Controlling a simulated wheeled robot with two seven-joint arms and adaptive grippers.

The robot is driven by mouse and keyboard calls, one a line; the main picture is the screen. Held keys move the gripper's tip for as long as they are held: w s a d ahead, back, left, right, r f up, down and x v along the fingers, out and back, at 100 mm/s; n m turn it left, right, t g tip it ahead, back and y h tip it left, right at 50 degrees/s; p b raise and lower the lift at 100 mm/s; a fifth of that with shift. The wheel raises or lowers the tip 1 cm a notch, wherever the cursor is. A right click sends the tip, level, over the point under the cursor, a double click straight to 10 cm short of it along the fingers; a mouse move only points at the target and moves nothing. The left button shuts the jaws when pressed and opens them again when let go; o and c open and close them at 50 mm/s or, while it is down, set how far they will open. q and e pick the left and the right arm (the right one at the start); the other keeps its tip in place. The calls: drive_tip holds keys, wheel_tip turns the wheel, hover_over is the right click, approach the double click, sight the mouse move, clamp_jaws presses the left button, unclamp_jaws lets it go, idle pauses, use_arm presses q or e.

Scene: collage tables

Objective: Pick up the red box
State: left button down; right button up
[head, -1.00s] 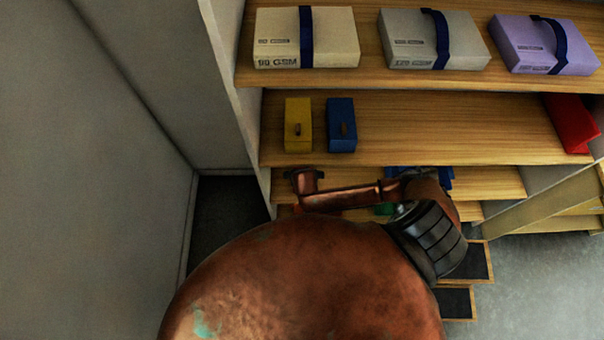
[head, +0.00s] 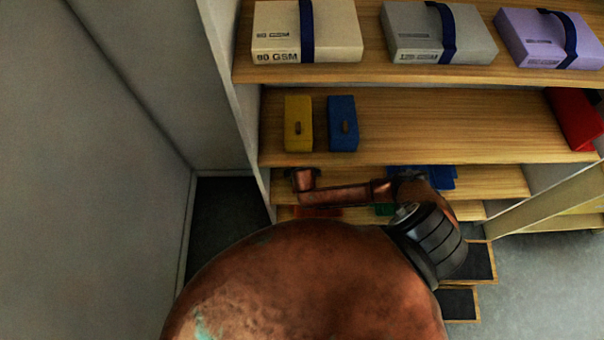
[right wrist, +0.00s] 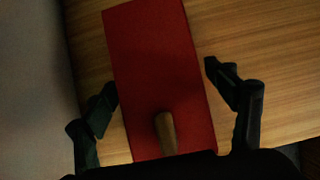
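The red box (right wrist: 150,75) with a light wooden peg lies on a wooden shelf in the right wrist view. My right gripper (right wrist: 161,83) is open, with one dark finger on each side of the box and its base over the box's near end. I see a gap on the right; on the left the finger is very near the box's edge, and I cannot tell if it touches. In the head view only a red strip (head: 318,211) shows on a low shelf behind my arm, probably this box. My left gripper is not in view.
A yellow box (head: 298,128) and a blue box (head: 342,140) stand on the middle shelf (head: 450,125), with a larger red object (head: 574,118) at its right end. Strapped paper packs (head: 440,38) fill the top shelf. A grey wall (head: 100,150) is left.

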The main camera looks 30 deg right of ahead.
drive_tip(key=c, duration=1.1)
